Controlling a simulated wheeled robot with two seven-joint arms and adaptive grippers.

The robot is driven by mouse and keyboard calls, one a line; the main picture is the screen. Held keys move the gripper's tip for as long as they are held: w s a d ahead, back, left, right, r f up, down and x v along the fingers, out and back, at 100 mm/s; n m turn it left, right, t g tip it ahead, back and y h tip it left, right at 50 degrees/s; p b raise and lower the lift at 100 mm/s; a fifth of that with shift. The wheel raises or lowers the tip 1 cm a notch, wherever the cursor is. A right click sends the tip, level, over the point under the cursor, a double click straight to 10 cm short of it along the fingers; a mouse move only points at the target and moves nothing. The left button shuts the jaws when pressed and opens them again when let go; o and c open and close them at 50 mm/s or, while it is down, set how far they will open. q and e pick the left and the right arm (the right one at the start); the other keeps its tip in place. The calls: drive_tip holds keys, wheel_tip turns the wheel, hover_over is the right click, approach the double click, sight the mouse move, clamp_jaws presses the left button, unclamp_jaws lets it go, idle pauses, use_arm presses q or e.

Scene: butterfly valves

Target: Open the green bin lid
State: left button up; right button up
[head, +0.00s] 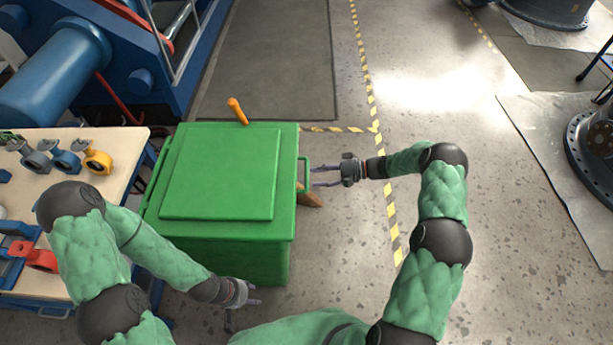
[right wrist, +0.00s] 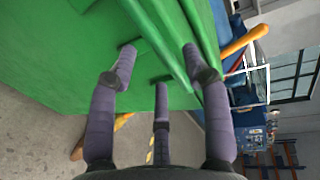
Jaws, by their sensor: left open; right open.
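The green bin (head: 225,262) stands in the middle of the head view. Its flat green lid (head: 220,172) lies shut on top. A green handle (head: 307,174) sticks out from the right side, near the lid's edge. My right gripper (head: 318,177) is open at that handle and points left at the bin. In the right wrist view its fingers (right wrist: 157,70) are spread in front of the green wall and rim; whether they touch cannot be told. My left gripper (head: 252,300) is open and empty, low at the bin's front.
A workbench (head: 125,145) with small valves, including a yellow one (head: 97,160), stands left of the bin. An orange-handled tool (head: 237,110) shows behind the bin. Blue machinery (head: 60,75) fills the back left.

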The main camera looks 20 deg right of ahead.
sight(307, 175)
drive_tip(key=shift+x, duration=2.1)
clamp_jaws()
